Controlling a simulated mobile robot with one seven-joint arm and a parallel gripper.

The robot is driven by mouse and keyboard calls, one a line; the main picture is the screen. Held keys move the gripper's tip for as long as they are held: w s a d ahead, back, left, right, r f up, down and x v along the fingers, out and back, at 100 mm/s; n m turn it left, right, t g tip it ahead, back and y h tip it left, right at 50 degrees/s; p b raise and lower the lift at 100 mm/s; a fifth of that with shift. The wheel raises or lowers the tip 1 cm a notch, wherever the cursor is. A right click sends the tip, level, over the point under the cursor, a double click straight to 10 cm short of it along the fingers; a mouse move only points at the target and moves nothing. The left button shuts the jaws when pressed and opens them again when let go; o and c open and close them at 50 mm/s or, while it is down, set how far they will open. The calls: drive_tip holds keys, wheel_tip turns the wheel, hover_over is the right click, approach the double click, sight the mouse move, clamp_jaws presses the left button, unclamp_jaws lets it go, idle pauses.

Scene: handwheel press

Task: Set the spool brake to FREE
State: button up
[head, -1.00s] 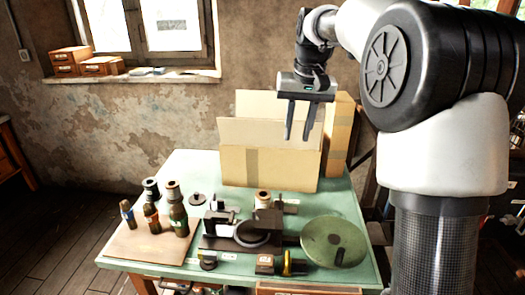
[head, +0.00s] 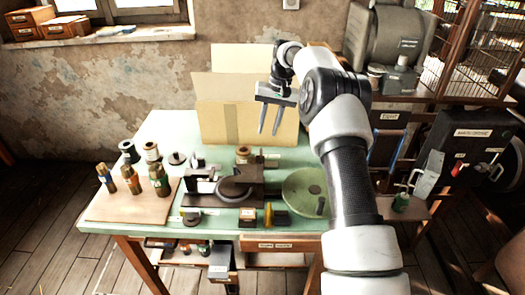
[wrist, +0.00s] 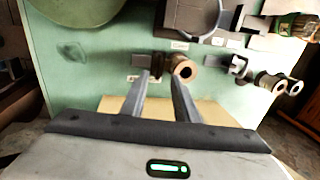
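No part can be clearly picked out as the spool brake, and no FREE marking is readable. A spool-like part with a tan end (head: 243,155) sits at the back of the press (head: 225,187) on the green table. In the wrist view a tan-ended cylinder (wrist: 184,70) lies just beyond the fingertips, with a small pale label beside it. My gripper (head: 268,132) hangs above the table in front of the cardboard box, fingers down. It also shows in the wrist view (wrist: 160,76), fingers apart with nothing between them.
A cardboard box (head: 215,122) stands at the table's back. Bottles (head: 131,180) stand on a wooden board at left, with spools behind. A green handwheel (head: 308,192) is at right. A dark machine with pale levers (head: 460,150) stands right of my arm.

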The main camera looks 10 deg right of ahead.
sight(261, 154)
drive_tip(key=f, duration=0.3)
drive_tip(key=a+f, duration=0.1)
drive_tip(key=f, duration=0.2)
drive_tip(key=a+f, duration=0.1)
drive_tip(key=f, duration=0.2)
drive_tip(key=shift+w+f, duration=0.2)
drive_tip(key=shift+f, duration=0.2)
drive_tip(key=shift+c, duration=0.3)
clamp_jaws()
drive_tip(key=shift+d, duration=0.1)
